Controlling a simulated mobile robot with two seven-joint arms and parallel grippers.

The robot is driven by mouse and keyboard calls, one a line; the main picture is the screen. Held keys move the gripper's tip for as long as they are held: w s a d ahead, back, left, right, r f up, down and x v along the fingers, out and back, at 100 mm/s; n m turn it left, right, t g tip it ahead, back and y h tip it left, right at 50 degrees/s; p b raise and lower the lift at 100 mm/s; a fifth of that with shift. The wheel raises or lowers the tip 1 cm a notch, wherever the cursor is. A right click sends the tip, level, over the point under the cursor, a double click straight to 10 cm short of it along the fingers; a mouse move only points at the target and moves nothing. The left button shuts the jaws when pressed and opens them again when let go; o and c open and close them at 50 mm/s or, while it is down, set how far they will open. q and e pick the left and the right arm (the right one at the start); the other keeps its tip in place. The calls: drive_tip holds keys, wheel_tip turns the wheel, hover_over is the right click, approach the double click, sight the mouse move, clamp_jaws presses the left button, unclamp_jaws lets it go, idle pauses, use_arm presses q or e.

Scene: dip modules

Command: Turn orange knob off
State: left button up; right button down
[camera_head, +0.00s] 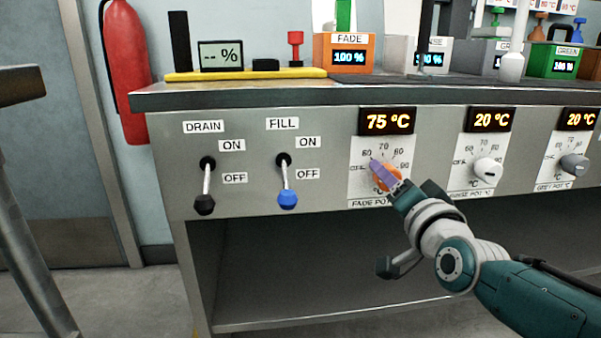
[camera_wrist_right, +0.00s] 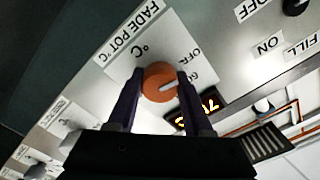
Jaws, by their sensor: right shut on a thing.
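The orange knob (camera_head: 390,178) sits on the white FADE POT dial plate (camera_head: 357,188), under a display (camera_head: 387,121) reading 75 °C. My right gripper (camera_head: 384,176) is at the knob, and a purple finger partly covers it in the head view. In the right wrist view the two fingers (camera_wrist_right: 160,78) are shut on either side of the orange knob (camera_wrist_right: 158,80). Its white mark points to the side of the scale near 60. My left gripper is not in view.
To the right are a white knob (camera_head: 487,171) and a grey knob (camera_head: 574,164), each under a 20 °C display. To the left are the DRAIN lever (camera_head: 205,203) and FILL lever (camera_head: 287,198), both down at OFF. The counter edge (camera_head: 230,98) juts out above the panel.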

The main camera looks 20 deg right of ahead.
idle(0.5)
drive_tip(key=shift+c, duration=1.5)
unclamp_jaws()
drive_tip(key=p+v, duration=0.4)
drive_tip(key=v, duration=0.6)
drive_tip(key=shift+p, duration=0.4)
drive_tip(key=shift+d, duration=0.1)
